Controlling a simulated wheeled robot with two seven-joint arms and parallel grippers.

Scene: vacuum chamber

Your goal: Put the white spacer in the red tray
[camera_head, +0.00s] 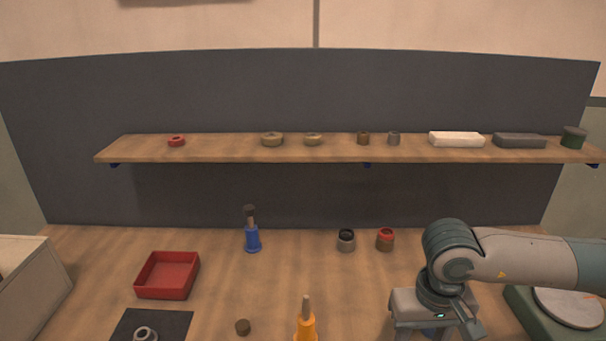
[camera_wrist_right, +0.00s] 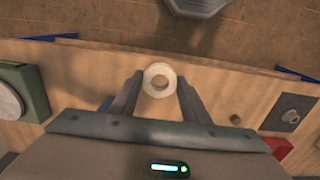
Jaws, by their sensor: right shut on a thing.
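The white spacer (camera_wrist_right: 150,73) is a short ring with a round hole. In the right wrist view it sits between the fingertips of my right gripper (camera_wrist_right: 160,79), which is shut on it. In the head view my right gripper (camera_head: 433,332) points down over the right part of the table, and the spacer is hidden there. The red tray (camera_head: 167,290) stands empty on the table at the left, well away from that gripper. Its red edge also shows at the lower right of the right wrist view (camera_wrist_right: 279,147). My left gripper is not in view.
A black mat (camera_head: 175,325) with a grey ring lies in front of the tray. A shelf (camera_head: 230,152) with parts runs behind.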

